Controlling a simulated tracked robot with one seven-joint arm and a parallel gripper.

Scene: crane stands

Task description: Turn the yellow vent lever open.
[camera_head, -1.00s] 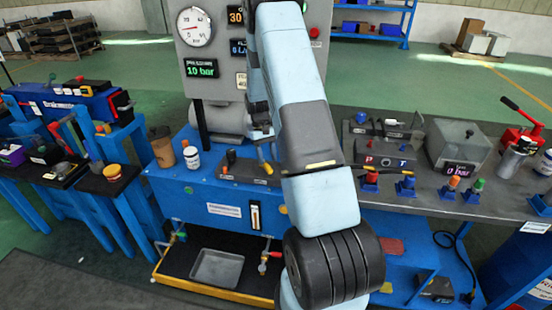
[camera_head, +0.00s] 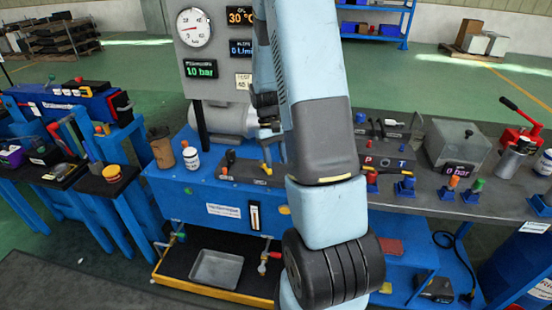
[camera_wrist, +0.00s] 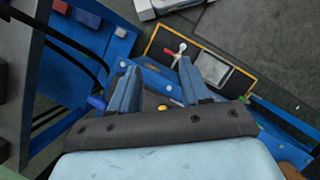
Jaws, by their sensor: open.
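A yellow lever (camera_head: 266,158) stands upright at the right end of a dark block (camera_head: 245,173) on the blue bench (camera_head: 205,185), in the head view. My arm passes close beside it and hides part of that area. A dark part of my arm's end shows just above the lever; whether it touches cannot be told.
A panel with a round gauge (camera_head: 194,27) and a "1.0 bar" display (camera_head: 201,69) stands behind the bench. A brown cup (camera_head: 162,150) and white jar (camera_head: 191,157) stand left of the block. A grey tray (camera_head: 217,268) lies below, near a red-handled valve (camera_head: 264,264).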

